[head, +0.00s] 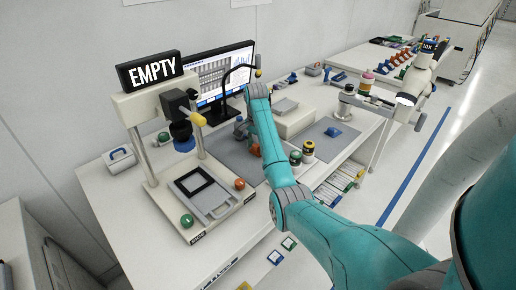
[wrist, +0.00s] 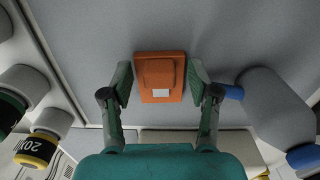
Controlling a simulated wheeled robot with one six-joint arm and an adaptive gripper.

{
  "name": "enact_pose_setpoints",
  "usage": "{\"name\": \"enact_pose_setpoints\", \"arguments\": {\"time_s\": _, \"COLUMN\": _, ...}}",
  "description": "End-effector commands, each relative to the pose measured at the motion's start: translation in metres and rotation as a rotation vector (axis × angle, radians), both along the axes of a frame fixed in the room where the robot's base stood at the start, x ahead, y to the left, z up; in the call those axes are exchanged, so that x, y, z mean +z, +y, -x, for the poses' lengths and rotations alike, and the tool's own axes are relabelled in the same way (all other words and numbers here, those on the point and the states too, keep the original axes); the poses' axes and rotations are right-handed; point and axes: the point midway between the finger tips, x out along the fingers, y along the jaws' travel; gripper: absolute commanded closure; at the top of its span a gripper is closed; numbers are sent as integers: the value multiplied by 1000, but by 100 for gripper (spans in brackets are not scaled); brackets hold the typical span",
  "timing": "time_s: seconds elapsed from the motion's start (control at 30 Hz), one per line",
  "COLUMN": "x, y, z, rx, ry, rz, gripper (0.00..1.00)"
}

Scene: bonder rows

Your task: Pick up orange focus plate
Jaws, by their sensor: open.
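The orange focus plate (wrist: 160,62) lies on a grey mat, a square base with a raised block and a small white label on its near side. In the wrist view my gripper (wrist: 160,82) is open, one finger on each side of the plate, with a narrow gap at both sides. In the head view only a small orange part of the plate (head: 255,151) shows beside my arm. My arm hides most of the gripper there.
Green-banded (head: 295,157) and yellow-banded (head: 308,152) cylinders stand right of my arm. A grey rounded thing with blue ends (wrist: 275,105) lies close to my right finger. A bonder with an EMPTY sign (head: 152,71) stands at left. The right grey mat (head: 318,146) is mostly clear.

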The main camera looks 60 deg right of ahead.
Motion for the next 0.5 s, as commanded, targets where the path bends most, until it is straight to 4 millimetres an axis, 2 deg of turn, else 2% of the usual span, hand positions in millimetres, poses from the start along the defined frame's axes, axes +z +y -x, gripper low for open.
{"name": "enact_pose_setpoints", "arguments": {"time_s": 0.13, "x": 0, "y": 0, "z": 0, "rx": 0, "ry": 0, "rz": 0, "gripper": 40}}
{"name": "enact_pose_setpoints", "arguments": {"time_s": 0.17, "x": 0, "y": 0, "z": 0, "rx": 0, "ry": 0, "rz": 0, "gripper": 45}}
{"name": "enact_pose_setpoints", "arguments": {"time_s": 0.37, "x": 0, "y": 0, "z": 0, "rx": 0, "ry": 0, "rz": 0, "gripper": 95}}
{"name": "enact_pose_setpoints", "arguments": {"time_s": 0.4, "x": 0, "y": 0, "z": 0, "rx": 0, "ry": 0, "rz": 0, "gripper": 100}}
{"name": "enact_pose_setpoints", "arguments": {"time_s": 0.5, "x": 0, "y": 0, "z": 0, "rx": 0, "ry": 0, "rz": 0, "gripper": 100}}
